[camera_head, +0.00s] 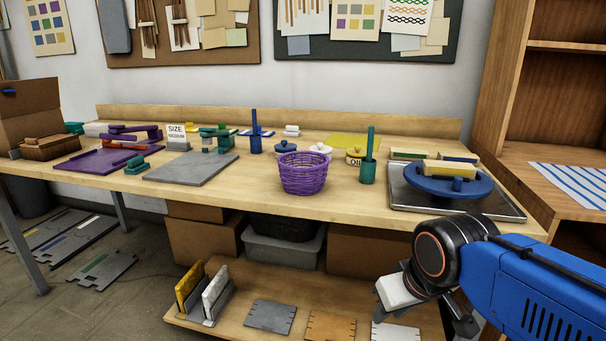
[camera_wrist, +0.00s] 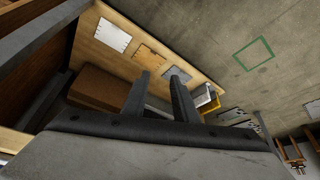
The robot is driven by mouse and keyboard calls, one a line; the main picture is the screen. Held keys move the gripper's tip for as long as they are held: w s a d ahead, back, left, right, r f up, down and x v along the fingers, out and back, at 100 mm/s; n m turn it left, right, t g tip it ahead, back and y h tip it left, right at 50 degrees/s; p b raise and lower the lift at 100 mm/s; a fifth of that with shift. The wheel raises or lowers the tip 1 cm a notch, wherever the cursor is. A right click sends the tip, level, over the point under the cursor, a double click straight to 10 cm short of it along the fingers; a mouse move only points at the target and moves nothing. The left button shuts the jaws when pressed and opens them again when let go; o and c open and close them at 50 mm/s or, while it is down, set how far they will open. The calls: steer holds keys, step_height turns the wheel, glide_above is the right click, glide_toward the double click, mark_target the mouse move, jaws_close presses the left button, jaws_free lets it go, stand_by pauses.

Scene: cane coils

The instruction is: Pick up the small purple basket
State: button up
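The small purple basket (camera_head: 303,174) is woven and stands upright near the front edge of the wooden workbench, around the middle of the head view. It does not show in the wrist view. My gripper (camera_wrist: 158,77) is open and empty, with its two fingers apart in the wrist view. In the head view my gripper is at the lower right, below the bench top and in front of it, well away from the basket. Part of the gripper is hidden there by my own arm.
Lidded pots (camera_head: 285,149) stand just behind the basket. A green holder (camera_head: 368,171) is to its right, before a blue round tray (camera_head: 441,187) on a metal sheet. A grey board (camera_head: 192,168) lies left. A low shelf (camera_head: 255,283) juts out below the bench.

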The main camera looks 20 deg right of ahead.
steer(key=w+a+r+n+g, duration=0.2)
steer(key=w+a+r+n, duration=0.2)
steer(key=w+r+n, duration=0.9)
steer(key=w+a+r+n+g, duration=0.2)
steer(key=w+a+r+n, duration=0.15)
steer(key=w+r, duration=1.7)
glide_above(309, 169)
steer(key=shift+n, duration=0.45)
step_height(309, 169, down, 10)
steer(key=shift+w+f, duration=0.15)
steer(key=shift+f, duration=2.8)
jaws_close()
